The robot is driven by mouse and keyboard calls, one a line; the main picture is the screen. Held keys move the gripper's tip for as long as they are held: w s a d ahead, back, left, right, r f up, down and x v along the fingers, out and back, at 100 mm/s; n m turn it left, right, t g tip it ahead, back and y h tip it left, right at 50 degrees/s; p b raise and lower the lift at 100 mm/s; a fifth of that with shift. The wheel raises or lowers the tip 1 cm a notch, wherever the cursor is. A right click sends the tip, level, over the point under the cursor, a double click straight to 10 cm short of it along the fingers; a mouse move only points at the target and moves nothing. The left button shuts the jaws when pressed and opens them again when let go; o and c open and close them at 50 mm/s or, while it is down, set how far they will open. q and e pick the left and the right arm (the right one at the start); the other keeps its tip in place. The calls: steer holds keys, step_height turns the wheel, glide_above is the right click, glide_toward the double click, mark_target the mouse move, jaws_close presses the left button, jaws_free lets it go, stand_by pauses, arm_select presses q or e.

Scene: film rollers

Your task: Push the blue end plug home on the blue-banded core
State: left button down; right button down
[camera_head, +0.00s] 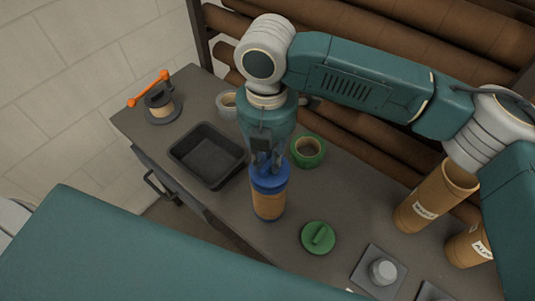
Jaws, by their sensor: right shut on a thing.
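The blue-banded core (268,204) is a brown cylinder standing upright on the grey bench. The blue end plug (269,177) is at its top, directly over the core; the blue of plug and band run together, so I cannot tell how deep the plug sits. My right gripper (267,162) points down from above and is shut on the blue plug. My left gripper is not in view.
A green plug (319,237) lies right of the core, and a green-banded ring (307,151) is behind it. A black tray (206,153) is to the left. Grey posts on plates (382,271) and brown tubes (434,197) stand at the right.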

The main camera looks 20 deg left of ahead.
steer(key=shift+f, duration=0.3)
steer(key=shift+p, duration=0.85)
stand_by(0.8)
steer(key=shift+f, duration=0.45)
stand_by(0.8)
stand_by(0.4)
steer(key=c, duration=0.9)
jaws_free()
steer(key=shift+c, duration=0.2)
steer(key=shift+r, duration=0.2)
steer(key=shift+r+p, duration=3.35)
steer(key=shift+p, duration=0.15)
